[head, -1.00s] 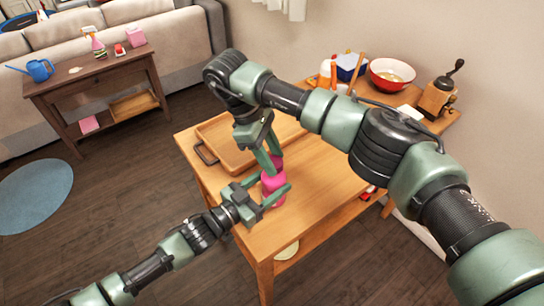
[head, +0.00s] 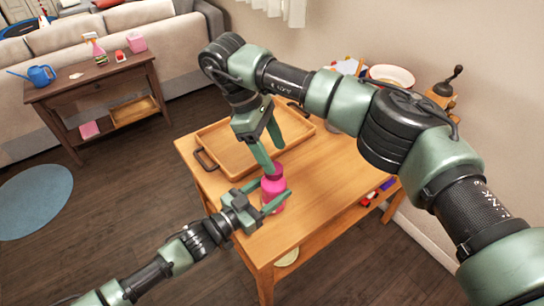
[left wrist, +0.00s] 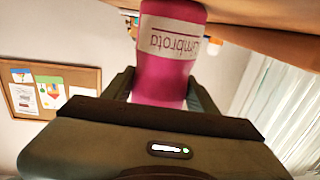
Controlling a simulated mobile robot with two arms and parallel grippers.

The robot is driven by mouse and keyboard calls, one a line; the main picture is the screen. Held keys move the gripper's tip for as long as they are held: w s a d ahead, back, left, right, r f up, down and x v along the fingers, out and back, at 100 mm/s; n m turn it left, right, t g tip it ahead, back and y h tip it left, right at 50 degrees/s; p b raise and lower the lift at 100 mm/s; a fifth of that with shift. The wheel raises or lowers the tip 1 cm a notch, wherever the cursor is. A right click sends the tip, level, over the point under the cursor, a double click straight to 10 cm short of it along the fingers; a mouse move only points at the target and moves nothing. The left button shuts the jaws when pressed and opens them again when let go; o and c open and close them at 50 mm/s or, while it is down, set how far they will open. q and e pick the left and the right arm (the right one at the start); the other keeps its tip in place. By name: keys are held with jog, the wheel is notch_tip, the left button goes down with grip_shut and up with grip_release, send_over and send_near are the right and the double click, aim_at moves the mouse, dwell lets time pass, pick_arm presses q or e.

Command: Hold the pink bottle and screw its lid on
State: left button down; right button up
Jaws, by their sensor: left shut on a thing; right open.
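How tightly the lid sits cannot be told. My left gripper (head: 274,199) is shut on the bottle's body from the left. In the left wrist view the bottle (left wrist: 160,78) is between my left fingers and shows a white label with upside-down lettering. My right gripper (head: 277,158) is open just above the lid, one finger close to its left side, the other raised away behind it.
A wooden tray (head: 228,161) with dark handles lies behind the bottle on the table (head: 325,188). A red and white bowl (head: 392,76) and a grinder (head: 443,90) stand at the back right, partly behind my right arm.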

jog(key=shift+c, duration=0.4)
jog(key=n, duration=0.6)
jog(key=shift+w+d+r+y, duration=0.1)
jog(key=shift+w+r+y, duration=0.05)
jog(key=shift+y, duration=0.25)
jog(key=n, duration=0.7)
jog(key=shift+w+r+t+y, duration=0.1)
jog(key=shift+r+t+y, duration=0.05)
jog(key=shift+t+y, duration=0.15)
jog(key=n, duration=0.7)
jog(key=shift+r, duration=0.25)
jog(key=n+y, duration=0.1)
jog(key=n, duration=0.6)
jog(key=shift+r, duration=0.2)
jog(key=n, duration=0.5)
jog(key=shift+r+y, duration=0.2)
jog(key=shift+y, duration=0.1)
jog(key=n, duration=0.4)
jog(key=shift+r+n+t, duration=0.2)
jog(key=shift+n+t, duration=0.1)
jog(key=shift+n, duration=0.1)
jog(key=n, duration=0.4)
jog(key=shift+s+d+r+y, duration=0.1)
jog(key=shift+s+r+y, duration=0.1)
jog(key=shift+y, duration=0.2)
jog(key=n, duration=0.5)
jog(key=shift+s+r+n+y, duration=0.2)
jog(key=shift+n+y, duration=0.1)
jog(key=shift+n, duration=0.1)
